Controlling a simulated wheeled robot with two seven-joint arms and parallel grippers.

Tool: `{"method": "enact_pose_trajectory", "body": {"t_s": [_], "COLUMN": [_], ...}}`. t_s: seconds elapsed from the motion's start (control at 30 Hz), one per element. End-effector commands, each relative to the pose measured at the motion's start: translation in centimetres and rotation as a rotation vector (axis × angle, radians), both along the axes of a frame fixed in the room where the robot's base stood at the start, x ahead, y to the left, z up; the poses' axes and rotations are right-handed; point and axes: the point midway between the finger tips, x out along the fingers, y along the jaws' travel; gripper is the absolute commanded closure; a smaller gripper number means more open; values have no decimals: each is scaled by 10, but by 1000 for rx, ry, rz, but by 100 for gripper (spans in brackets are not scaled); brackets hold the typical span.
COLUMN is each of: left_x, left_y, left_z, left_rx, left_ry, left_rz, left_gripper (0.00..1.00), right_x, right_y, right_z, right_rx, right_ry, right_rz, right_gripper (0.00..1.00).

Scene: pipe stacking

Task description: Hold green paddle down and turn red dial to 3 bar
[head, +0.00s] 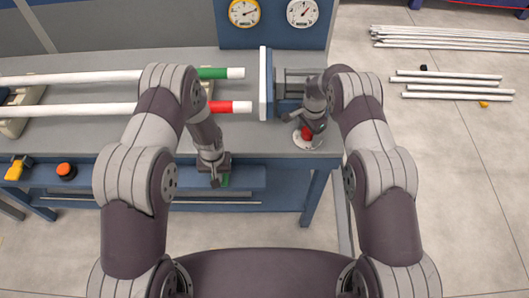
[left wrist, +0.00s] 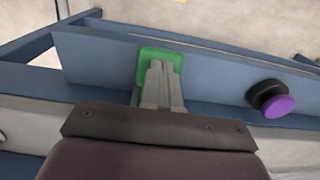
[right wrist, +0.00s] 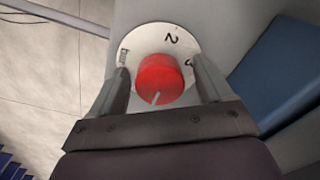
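The green paddle (left wrist: 150,54) is on the front of the blue bench beam, and in the head view a bit of it (head: 226,180) shows beside my left gripper (head: 216,180). In the left wrist view my left gripper (left wrist: 160,68) has its fingers together, over the paddle; contact is hard to tell. My right gripper (right wrist: 162,75) is open around the dial, one finger on each side with narrow gaps. In the head view the dial (head: 307,133) is partly covered.
Two gauges (head: 244,12) (head: 302,12) are at the back. An orange-red button (head: 66,170) is on the beam. White pipes (head: 455,86) lie on the floor, right.

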Motion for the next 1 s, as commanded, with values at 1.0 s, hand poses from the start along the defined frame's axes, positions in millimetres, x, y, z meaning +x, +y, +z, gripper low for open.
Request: {"method": "enact_pose_trajectory", "body": {"t_s": [1.0], "left_x": [2], "left_y": [0], "left_z": [-1], "left_rx": [-1], "left_ry": [-5], "left_rz": [1], "left_gripper": [100], "right_x": [-9], "right_y": [0], "right_z": [0], "right_rx": [-1], "right_ry": [25], "right_rz": [0], "right_gripper": [23]}}
